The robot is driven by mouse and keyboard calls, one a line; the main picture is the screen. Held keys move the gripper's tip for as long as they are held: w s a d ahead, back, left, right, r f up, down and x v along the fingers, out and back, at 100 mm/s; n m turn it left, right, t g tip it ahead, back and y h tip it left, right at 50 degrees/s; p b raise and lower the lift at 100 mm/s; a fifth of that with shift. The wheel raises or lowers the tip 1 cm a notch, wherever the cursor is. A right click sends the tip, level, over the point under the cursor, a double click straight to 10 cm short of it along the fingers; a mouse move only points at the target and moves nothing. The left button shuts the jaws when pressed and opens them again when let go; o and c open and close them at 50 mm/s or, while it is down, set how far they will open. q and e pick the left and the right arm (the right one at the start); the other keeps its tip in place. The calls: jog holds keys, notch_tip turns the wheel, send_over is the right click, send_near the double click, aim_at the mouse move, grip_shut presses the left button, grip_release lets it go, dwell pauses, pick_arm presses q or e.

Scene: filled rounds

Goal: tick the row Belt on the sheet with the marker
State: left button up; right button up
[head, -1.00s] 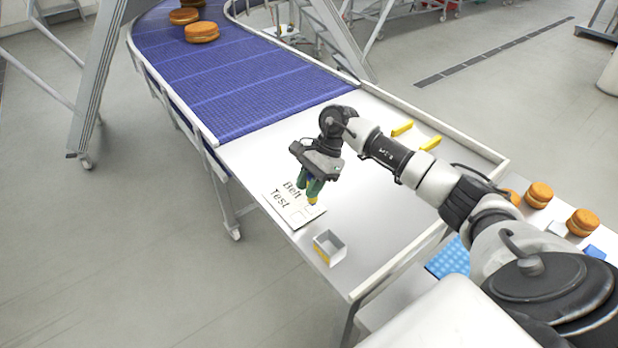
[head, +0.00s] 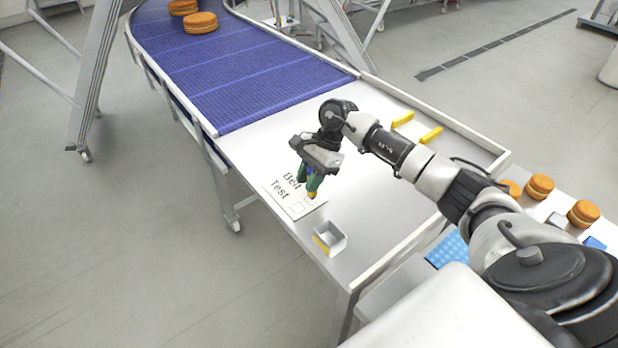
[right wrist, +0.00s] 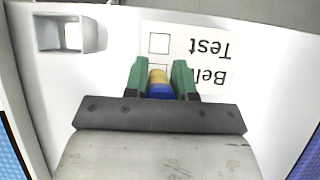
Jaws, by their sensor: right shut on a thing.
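The sheet (head: 277,203) lies flat on the white table and has two rows, Belt and Test, each with a box. In the right wrist view the sheet (right wrist: 188,32) is upside down; the Test box is empty and the Belt box is mostly hidden. My right gripper (head: 311,191) is shut on the marker (head: 312,195), over the Belt end of the sheet. In the right wrist view the marker (right wrist: 160,84), yellow and blue, sits between the green fingers. I cannot tell whether its tip touches the paper. My left gripper is not in view.
A small open box (head: 330,238) stands beside the sheet near the table's edge. Two yellow blocks (head: 431,135) lie by the far rail. The blue conveyor belt (head: 250,75) carries round filled pieces (head: 200,22). More rounds (head: 539,187) stand at the right.

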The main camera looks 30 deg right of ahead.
jog(key=shift+f+b, duration=0.45)
dwell(0.3)
jog(key=shift+f+b, duration=0.1)
jog(key=shift+b, duration=0.3)
dwell(1.9)
jog(key=shift+r+p, duration=1.35)
jog(key=shift+r, duration=2.25)
